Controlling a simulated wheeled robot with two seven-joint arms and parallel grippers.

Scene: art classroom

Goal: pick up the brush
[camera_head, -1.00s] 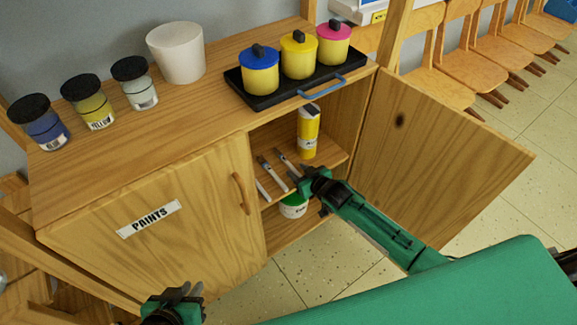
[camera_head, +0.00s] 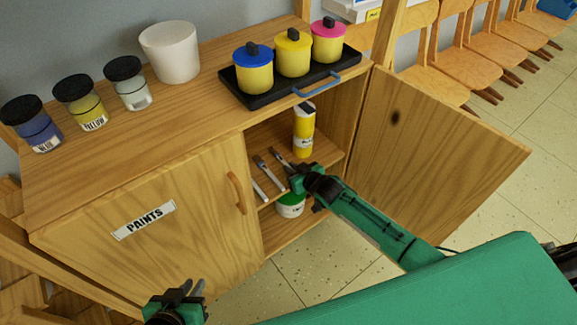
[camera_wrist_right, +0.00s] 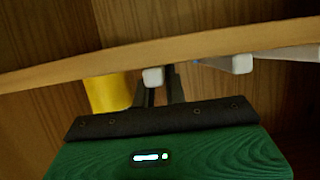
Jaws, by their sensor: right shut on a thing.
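Several thin brushes lie side by side on the shelf inside the open cabinet. The brush (camera_head: 277,155) nearest the yellow bottle runs to my right gripper (camera_head: 294,177), which is at the shelf's front edge. In the right wrist view, the white end of this brush (camera_wrist_right: 153,77) shows at the fingers of the right gripper (camera_wrist_right: 160,88), which are shut on it. The white end of another brush (camera_wrist_right: 242,64) is off to the right, apart from the fingers. My left gripper (camera_head: 191,289) is empty, its fingers apart, low in front of the closed door.
A yellow bottle (camera_head: 303,133) stands on the shelf beyond the brushes, and a green-and-white tub (camera_head: 291,206) sits below. The open door (camera_head: 440,150) is right of my right arm. The closed PAINTS door (camera_head: 150,235) is at left. Jars and a black tray (camera_head: 255,99) are on top.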

